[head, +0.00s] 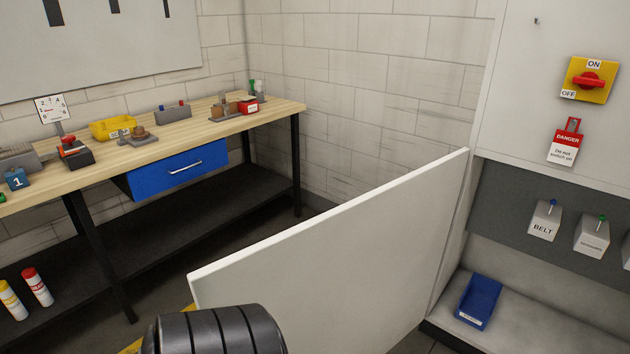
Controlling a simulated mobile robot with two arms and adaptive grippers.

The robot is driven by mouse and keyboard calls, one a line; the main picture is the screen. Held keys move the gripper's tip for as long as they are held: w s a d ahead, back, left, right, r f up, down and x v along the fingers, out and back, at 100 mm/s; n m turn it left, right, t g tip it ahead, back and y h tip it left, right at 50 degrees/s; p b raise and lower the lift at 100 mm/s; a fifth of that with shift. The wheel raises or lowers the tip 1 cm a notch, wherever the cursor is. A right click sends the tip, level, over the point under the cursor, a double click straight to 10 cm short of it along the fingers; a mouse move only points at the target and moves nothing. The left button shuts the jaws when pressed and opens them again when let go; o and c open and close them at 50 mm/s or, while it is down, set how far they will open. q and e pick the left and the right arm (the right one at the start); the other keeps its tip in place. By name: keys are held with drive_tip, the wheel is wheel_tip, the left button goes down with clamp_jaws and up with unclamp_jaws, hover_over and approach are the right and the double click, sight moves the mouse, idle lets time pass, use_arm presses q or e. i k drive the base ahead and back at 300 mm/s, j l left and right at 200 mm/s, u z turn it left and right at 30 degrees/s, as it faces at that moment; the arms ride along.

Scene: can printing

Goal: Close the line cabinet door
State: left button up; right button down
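The line cabinet (545,130) stands at the right, a light grey housing with an open lower compartment. Its door (350,255) is a flat white panel, hinged at the cabinet's left edge and swung wide open toward the front left. A black ribbed, rounded part of my own arm (215,332) shows at the bottom, in front of the door's lower free corner. I cannot tell whether it touches the door. Neither gripper's fingers are in view.
Inside the cabinet are a blue bin (479,302), a BELT box (545,220) and other labelled boxes. A red switch (590,82) and a DANGER tag (566,142) are above. A workbench (180,147) with a blue drawer (178,170) stands behind the door at left.

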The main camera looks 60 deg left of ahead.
sight(357, 277)
drive_tip(key=k+j, duration=0.45)
drive_tip(key=k+j+z, duration=0.1)
drive_tip(key=k+j, duration=0.35)
drive_tip(key=k, duration=0.2)
drive_tip(key=j, duration=0.75)
drive_tip(key=k+j, duration=0.1)
drive_tip(key=j, duration=0.7)
drive_tip(key=j+z, duration=0.1)
drive_tip(key=j, duration=0.65)
drive_tip(key=k, duration=0.1)
